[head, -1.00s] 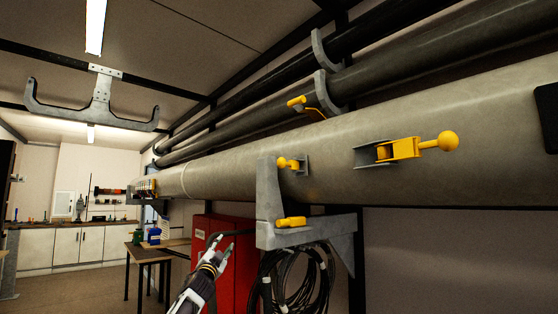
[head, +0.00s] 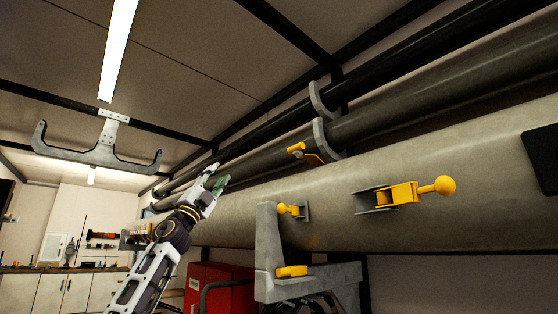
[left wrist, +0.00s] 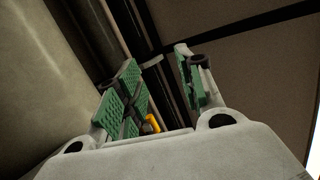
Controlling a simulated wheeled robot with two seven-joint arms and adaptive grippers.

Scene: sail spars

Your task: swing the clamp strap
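My left gripper (head: 214,183) is raised in front of the large grey spar (head: 420,220), left of the yellow fittings. In the left wrist view its green-padded fingers (left wrist: 160,75) stand apart with nothing held. A yellow piece (left wrist: 152,123) shows beyond them. A yellow ball-ended handle (head: 415,191) sticks out to the right from a grey bracket on the spar. A smaller yellow knob (head: 288,209) and a yellow block (head: 292,271) sit at the grey support arm (head: 268,240). A yellow lever (head: 300,150) sits by the upper cradle. I cannot tell which part is the strap. My right gripper is out of view.
Two dark spars (head: 390,110) lie in grey cradles above the large one. A forked grey hanger (head: 100,150) hangs from the ceiling at left. A red cabinet (head: 215,285) stands below. The space left of my arm is open.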

